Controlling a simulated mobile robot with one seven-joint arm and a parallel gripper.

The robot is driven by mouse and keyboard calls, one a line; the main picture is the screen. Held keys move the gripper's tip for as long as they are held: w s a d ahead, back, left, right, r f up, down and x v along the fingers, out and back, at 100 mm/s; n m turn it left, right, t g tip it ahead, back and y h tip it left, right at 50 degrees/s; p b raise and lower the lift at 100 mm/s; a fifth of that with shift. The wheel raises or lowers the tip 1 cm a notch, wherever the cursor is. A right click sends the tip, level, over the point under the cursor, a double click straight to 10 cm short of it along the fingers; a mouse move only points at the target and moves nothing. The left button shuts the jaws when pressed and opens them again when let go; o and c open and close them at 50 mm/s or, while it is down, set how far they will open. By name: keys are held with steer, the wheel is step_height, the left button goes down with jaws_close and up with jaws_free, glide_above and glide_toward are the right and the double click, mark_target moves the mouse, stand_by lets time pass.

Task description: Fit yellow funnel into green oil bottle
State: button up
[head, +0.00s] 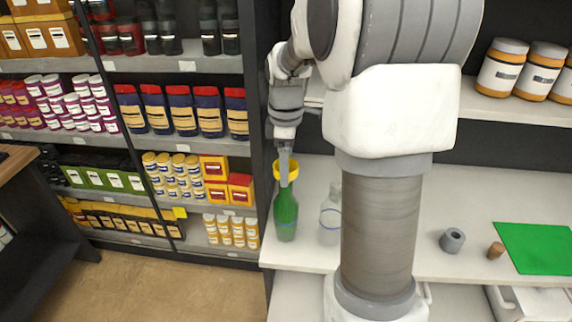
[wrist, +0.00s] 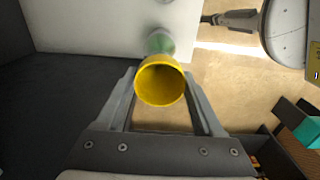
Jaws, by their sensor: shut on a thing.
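The yellow funnel (head: 290,168) is directly above the green oil bottle (head: 286,214) in the head view. The bottle stands upright on the white counter near its left end. My gripper (head: 285,165) points down and is shut on the funnel. In the wrist view the funnel (wrist: 161,82) sits between the two fingers of my gripper (wrist: 162,92), its wide mouth facing the camera. The green bottle (wrist: 160,42) shows just beyond the funnel. The funnel's spout is hidden, so I cannot tell whether it is inside the bottle's neck.
A clear bottle (head: 330,214) stands close to the right of the green bottle. A grey cylinder (head: 452,240), a brown cork (head: 496,250) and a green mat (head: 534,247) lie farther right on the white counter (head: 430,205). Stocked shelves (head: 150,120) stand at the left.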

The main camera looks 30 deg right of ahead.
steer(key=shift+f, duration=0.4)
steer(key=o, duration=1.4)
steer(key=shift+c, duration=0.2)
step_height(320, 180, up, 17)
steer(key=shift+r, duration=0.2)
